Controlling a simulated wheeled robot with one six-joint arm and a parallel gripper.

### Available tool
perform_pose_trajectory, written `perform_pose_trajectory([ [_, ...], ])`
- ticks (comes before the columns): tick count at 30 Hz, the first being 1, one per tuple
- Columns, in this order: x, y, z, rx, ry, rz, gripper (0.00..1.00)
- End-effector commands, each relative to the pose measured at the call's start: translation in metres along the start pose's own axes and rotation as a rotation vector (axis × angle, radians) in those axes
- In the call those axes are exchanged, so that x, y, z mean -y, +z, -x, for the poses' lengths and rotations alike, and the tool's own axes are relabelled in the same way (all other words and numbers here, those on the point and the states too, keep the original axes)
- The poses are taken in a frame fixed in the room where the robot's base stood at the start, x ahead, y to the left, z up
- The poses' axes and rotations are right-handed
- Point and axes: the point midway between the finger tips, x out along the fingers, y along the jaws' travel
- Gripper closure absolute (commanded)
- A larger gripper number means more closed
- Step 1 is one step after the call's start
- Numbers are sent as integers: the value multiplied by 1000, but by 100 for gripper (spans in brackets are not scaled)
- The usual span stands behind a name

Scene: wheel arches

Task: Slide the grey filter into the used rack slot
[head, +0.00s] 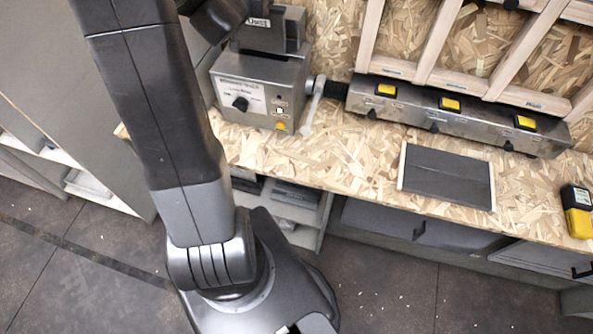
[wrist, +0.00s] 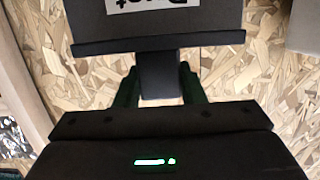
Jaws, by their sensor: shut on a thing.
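My gripper (wrist: 158,76) is shut on the dark grey tab of a wide, flanged piece, which I take to be the grey filter (wrist: 160,48). A white label with upside-down print sits on the dark face beyond the flange. In the head view my arm hides the fingertips, and a dark labelled block (head: 268,38) stands on the grey machine box (head: 240,84) beside my wrist. A rack of pale wooden slats (head: 440,45) stands against the wall at upper right. Small blue-print labels show at the slat feet, too small to read.
A metal bar (head: 410,107) with yellow buttons runs below the slats, with a lever (head: 313,105) at its left end. A dark flat slab (head: 445,178) between pale strips lies on the chipboard bench (head: 330,165). A black-yellow device (head: 577,211) stands at the right. The front middle is clear.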

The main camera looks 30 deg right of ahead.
Motion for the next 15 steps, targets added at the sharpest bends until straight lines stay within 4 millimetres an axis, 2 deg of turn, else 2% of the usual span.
perform_pose_trajectory([
  [15, 1, 20, 100, -1, -4, 0, 80],
])
